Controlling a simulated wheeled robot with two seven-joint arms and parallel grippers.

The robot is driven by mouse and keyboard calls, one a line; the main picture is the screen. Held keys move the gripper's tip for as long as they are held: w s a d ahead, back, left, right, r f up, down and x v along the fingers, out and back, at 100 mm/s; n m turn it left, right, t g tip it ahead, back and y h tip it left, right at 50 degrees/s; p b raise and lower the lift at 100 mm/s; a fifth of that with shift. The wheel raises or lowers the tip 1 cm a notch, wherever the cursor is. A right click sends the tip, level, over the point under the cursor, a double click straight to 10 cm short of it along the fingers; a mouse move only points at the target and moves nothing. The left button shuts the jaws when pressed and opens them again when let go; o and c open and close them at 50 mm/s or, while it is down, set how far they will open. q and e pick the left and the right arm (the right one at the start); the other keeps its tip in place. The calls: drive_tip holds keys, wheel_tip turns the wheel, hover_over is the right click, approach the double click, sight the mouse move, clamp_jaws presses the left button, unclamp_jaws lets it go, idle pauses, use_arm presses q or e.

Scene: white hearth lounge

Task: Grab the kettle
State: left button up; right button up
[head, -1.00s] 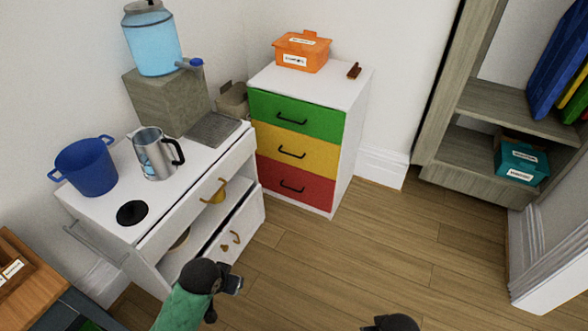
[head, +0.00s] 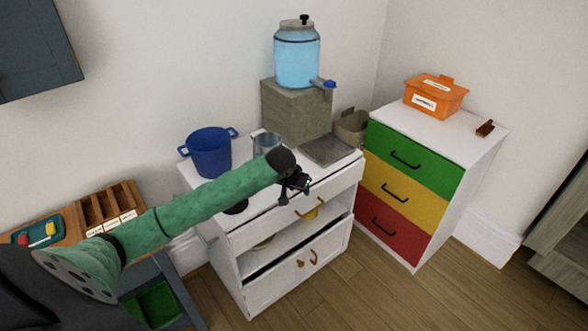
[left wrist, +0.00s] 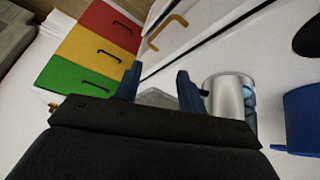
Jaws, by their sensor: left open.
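The kettle, a silver metal jug (head: 266,143), stands on the white cabinet top (head: 259,196), its lower part and handle hidden behind my left arm in the head view. My left gripper (head: 298,184) is open and empty, in front of the kettle near the cabinet's front edge. In the left wrist view the kettle (left wrist: 232,97) is just right of the open fingers (left wrist: 160,86). Part of its black handle shows beside the right finger. It is not between the fingers. My right gripper is out of view.
A blue pot (head: 209,154) stands left of the kettle. Behind it, a blue water dispenser (head: 297,58) stands on a stone-like block (head: 292,112). A grey plate (head: 328,150) lies to the right. A coloured drawer unit (head: 418,160) stands at the right.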

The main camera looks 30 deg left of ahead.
sight(280, 146)
use_arm(q)
drive_tip(key=w+a+r+n+y, duration=0.1)
drive_tip(key=w+a+r+n, duration=0.1)
drive_tip(key=w+a+r, duration=0.35)
drive_tip(key=w+a+r+n, duration=0.2)
drive_tip(key=w+a+r, duration=0.1)
drive_tip(key=a+r, duration=0.5)
drive_tip(key=shift+t, duration=0.4)
drive_tip(key=p+x, duration=0.1)
drive_tip(key=x, duration=0.1)
drive_tip(key=p+x, duration=0.1)
drive_tip(key=x, duration=0.2)
drive_tip(key=p+x, duration=0.1)
drive_tip(key=x, duration=0.1)
drive_tip(key=shift+s+a+f+p, duration=0.1)
drive_tip(key=shift+a+f+p, duration=0.25)
drive_tip(key=shift+a+f, duration=0.05)
drive_tip(key=shift+w+f, duration=0.3)
drive_tip(key=shift+f, duration=0.35)
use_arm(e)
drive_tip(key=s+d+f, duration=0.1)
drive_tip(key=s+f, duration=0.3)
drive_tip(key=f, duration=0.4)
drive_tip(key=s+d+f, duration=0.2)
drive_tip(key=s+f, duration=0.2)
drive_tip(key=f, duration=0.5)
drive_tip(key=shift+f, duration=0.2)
